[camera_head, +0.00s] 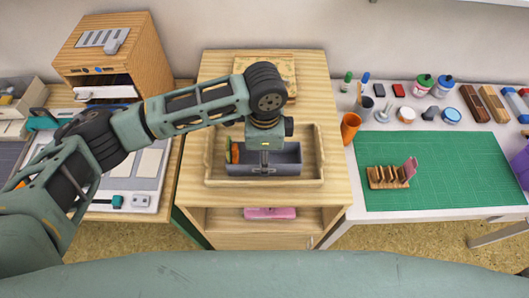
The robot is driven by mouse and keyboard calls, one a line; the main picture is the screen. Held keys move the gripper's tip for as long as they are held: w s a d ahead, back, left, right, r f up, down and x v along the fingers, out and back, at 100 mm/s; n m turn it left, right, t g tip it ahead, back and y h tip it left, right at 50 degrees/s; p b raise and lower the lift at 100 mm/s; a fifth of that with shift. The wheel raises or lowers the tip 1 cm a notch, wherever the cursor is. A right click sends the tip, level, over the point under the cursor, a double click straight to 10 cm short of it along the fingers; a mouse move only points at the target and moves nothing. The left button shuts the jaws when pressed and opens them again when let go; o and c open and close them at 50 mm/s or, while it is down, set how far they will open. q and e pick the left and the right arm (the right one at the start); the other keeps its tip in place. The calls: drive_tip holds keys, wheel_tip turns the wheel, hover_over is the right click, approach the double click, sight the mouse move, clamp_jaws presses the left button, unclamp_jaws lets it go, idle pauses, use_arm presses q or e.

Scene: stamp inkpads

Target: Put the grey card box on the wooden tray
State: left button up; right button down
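The grey card box (285,168) is within the wooden tray (318,150) on the light wooden cabinet in the middle. It looks upright, with green and orange items showing at its left end. Whether its base rests on the tray floor is hard to tell. My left gripper (264,165) reaches in from the left and points down at the middle of the box, with a finger overlapping its near wall. The wrist hides part of the box and the tray's back, so I cannot see whether the fingers are closed on the wall. My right gripper is not in view.
A wooden board (285,66) lies behind the tray. A pink item (270,213) is on the shelf below. At right, a green cutting mat (440,165) holds a wooden rack (383,178), with an orange cup (350,127) and several jars nearby. A wooden cabinet (145,60) stands at left.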

use_arm(q)
drive_tip(key=shift+o, duration=0.7)
drive_tip(key=shift+r, duration=0.1)
drive_tip(key=shift+r, duration=0.3)
wheel_tip(320, 180, up, 12)
drive_tip(key=b, duration=0.2)
drive_tip(key=shift+f+b, duration=0.25)
drive_tip(key=shift+b, duration=0.05)
drive_tip(key=shift+f, duration=0.1)
